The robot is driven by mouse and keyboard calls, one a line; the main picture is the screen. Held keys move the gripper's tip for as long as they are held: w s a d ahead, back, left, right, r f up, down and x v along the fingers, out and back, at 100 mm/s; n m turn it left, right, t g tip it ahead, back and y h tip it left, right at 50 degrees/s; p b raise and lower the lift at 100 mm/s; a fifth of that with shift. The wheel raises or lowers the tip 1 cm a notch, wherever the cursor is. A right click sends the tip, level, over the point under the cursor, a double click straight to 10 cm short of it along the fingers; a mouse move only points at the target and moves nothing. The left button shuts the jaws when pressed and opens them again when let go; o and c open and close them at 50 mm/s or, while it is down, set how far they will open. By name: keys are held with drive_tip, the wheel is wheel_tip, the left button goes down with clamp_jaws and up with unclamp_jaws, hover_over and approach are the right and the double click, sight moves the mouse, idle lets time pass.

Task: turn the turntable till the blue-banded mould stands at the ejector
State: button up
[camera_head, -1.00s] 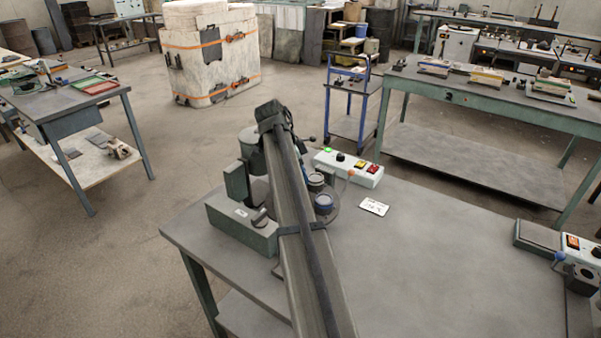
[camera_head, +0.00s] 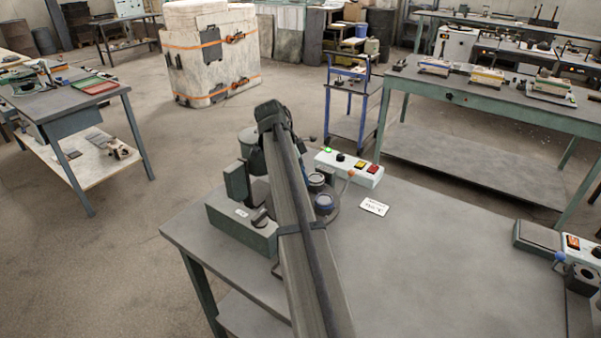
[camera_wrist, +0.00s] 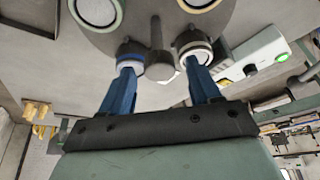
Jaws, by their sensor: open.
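The turntable is a grey disc (camera_wrist: 140,32) at the top of the wrist view, with round moulds around it. The blue-banded mould (camera_wrist: 128,54) is by the left fingertip, and a white-banded mould (camera_wrist: 194,44) by the right one. A grey peg (camera_wrist: 157,45) stands between them. My gripper (camera_wrist: 160,67) is open, its blue fingers apart with the peg's end between them; contact cannot be told. In the head view the blue-banded mould (camera_head: 325,203) shows right of my arm, beside another mould (camera_head: 316,182). My arm hides the gripper and most of the turntable there.
A green machine base (camera_head: 240,226) with an upright block stands left of my arm; I cannot tell whether it is the ejector. A control box (camera_head: 349,168) with a lit green button stands behind, near a white card (camera_head: 374,207). The bench's right-hand middle is clear.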

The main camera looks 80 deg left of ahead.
drive_tip(key=v, duration=1.3)
drive_tip(key=shift+s+r, duration=0.15)
drive_tip(key=shift+r, duration=0.05)
